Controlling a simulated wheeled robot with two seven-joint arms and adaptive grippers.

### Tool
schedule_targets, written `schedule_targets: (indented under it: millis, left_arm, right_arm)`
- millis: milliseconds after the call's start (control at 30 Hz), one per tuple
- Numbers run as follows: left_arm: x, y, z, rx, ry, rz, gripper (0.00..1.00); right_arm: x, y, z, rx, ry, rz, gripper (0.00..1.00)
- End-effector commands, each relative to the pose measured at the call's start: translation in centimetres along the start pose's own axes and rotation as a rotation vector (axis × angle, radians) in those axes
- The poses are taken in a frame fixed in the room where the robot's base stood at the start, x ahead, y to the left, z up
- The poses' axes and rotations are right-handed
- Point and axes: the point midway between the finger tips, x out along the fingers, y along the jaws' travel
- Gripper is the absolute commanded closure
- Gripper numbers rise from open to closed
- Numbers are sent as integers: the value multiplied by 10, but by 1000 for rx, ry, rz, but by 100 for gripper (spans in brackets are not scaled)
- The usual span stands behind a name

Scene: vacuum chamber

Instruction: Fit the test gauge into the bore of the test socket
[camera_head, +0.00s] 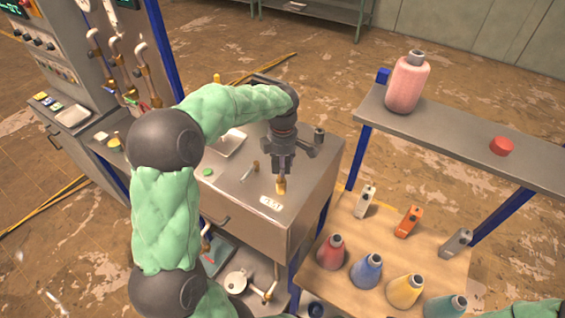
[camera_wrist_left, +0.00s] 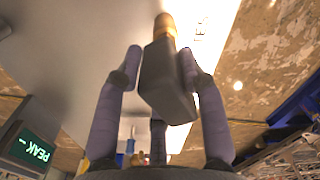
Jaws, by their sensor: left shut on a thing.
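My left gripper (camera_head: 281,163) points down over the top of the grey cabinet. In the left wrist view its fingers (camera_wrist_left: 160,70) are shut on a dark, block-shaped body, the test gauge (camera_wrist_left: 168,85). A brass-coloured piece (camera_head: 281,185) lies straight ahead of the gauge, close to the cabinet top beside a white label (camera_head: 271,202). It also shows in the left wrist view (camera_wrist_left: 165,28). I cannot tell whether this brass piece is the gauge's own tip or the test socket. The bore is hidden. My right gripper is out of view.
The cabinet top (camera_head: 232,180) also holds a green button (camera_head: 207,172), a small lever (camera_head: 250,170) and a tray (camera_head: 230,142). At right, a shelf (camera_head: 460,138) carries a pink bottle (camera_head: 407,83) and a red cap (camera_head: 501,146). Several coloured flasks stand on the wooden board (camera_head: 330,225).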

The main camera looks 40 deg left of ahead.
Motion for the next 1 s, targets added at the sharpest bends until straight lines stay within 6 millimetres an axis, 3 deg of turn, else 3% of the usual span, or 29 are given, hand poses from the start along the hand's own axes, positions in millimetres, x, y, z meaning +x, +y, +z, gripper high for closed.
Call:
schedule_targets:
  millis: [33,67,133,567,667,1000]
  left_arm:
    - [2,0,0,0,0,0,98]
    - [1,0,0,0,0,0,52]
    - [1,0,0,0,0,1,33]
    - [-4,0,0,0,0,2,33]
    - [-15,1,0,0,-1,3,33]
    - [-81,1,1,0,-2,3,33]
  right_arm:
    - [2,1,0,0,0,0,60]
    - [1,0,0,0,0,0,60]
    - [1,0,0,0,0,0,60]
    - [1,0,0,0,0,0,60]
    - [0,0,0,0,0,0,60]
    - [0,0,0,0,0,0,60]
